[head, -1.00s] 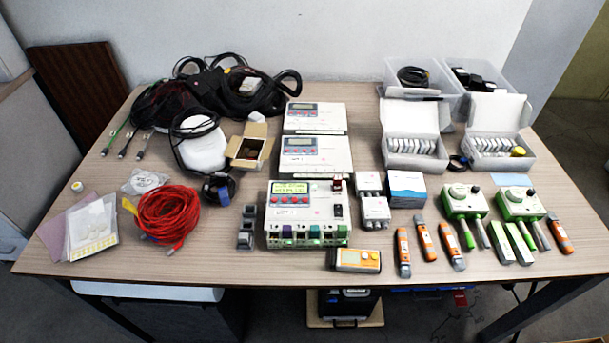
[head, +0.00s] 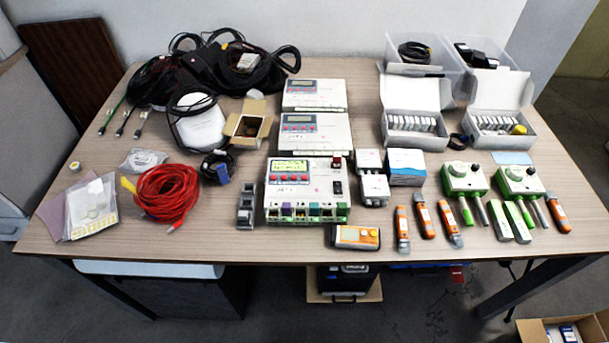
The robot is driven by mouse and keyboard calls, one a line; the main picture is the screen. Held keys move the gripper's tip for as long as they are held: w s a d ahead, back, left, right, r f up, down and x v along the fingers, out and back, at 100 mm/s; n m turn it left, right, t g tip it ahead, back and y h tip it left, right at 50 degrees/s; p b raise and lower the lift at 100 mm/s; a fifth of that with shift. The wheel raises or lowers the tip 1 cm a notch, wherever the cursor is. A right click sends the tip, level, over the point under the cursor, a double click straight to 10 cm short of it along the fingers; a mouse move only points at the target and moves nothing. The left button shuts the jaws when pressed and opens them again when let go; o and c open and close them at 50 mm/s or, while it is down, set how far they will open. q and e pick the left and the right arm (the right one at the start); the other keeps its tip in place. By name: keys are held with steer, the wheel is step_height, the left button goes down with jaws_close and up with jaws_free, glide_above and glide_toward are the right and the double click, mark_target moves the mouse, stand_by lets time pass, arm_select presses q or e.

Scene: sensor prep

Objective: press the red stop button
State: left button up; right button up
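A white control unit (head: 318,190) with a lit yellow-green display (head: 290,165) stands near the front middle of the table. A row of small red buttons (head: 289,178) sits under its display. A dark red part (head: 336,162) sits at its upper right, above a black switch (head: 337,187). I cannot tell which of these is the stop button. Two similar white units, one in the middle (head: 314,133) and one at the back (head: 314,95), stand behind it, also with small red buttons. Neither of my grippers is in view.
A red cable coil (head: 167,192) lies left of the unit. An orange-and-white handheld device (head: 355,237) lies in front. Orange tools (head: 423,215) and green devices (head: 464,180) fill the right. Some table (head: 130,245) is bare at front left.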

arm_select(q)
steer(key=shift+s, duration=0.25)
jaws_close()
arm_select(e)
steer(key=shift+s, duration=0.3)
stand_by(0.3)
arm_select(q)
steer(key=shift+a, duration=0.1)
